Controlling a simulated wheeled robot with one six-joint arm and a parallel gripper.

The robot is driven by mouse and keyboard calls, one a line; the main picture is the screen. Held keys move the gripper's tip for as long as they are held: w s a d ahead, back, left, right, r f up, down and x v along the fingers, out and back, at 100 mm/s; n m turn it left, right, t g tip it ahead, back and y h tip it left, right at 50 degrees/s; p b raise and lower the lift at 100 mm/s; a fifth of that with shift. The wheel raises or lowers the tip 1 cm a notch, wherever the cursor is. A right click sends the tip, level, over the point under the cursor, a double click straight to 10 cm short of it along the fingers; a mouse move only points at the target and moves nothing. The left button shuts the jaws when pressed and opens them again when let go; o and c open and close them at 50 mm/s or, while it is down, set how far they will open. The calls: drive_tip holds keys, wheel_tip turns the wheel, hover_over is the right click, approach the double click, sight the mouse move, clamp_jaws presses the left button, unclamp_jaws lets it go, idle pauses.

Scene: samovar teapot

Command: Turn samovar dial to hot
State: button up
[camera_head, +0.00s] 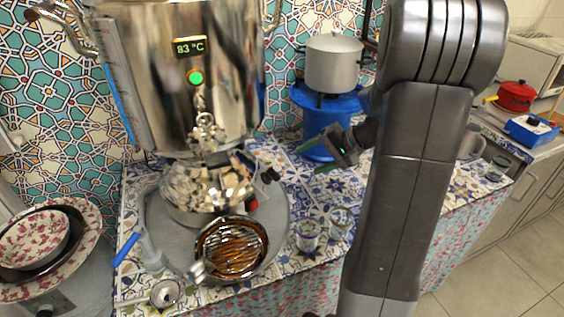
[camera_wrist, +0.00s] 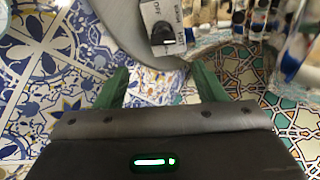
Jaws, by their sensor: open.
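The samovar (camera_head: 185,80) is a tall shiny metal urn at the left in the head view, with a display reading 83 °C and a lit green light. Its dial (camera_wrist: 163,34) is a black knob on a white plate with small printed labels, at the top middle of the wrist view. I cannot tell which label it points to. My gripper (camera_head: 316,156) is to the right of the samovar's lower body. In the wrist view my gripper (camera_wrist: 161,72) has its two green fingers spread apart, with nothing between them, and the dial lies beyond their tips.
A round metal tray (camera_head: 275,230) under the samovar holds a brown-filled glass bowl (camera_head: 231,248). Two small glasses (camera_head: 307,234) stand on the tiled counter. A grey pot (camera_head: 333,62) on a blue burner (camera_head: 322,120) is behind my gripper. Patterned bowls (camera_head: 35,240) are at the far left.

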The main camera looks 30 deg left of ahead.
sight(277, 173)
drive_tip(key=x, duration=1.4)
drive_tip(key=shift+w+a+r, duration=0.1)
drive_tip(key=shift+r, duration=0.05)
drive_tip(key=c, duration=1)
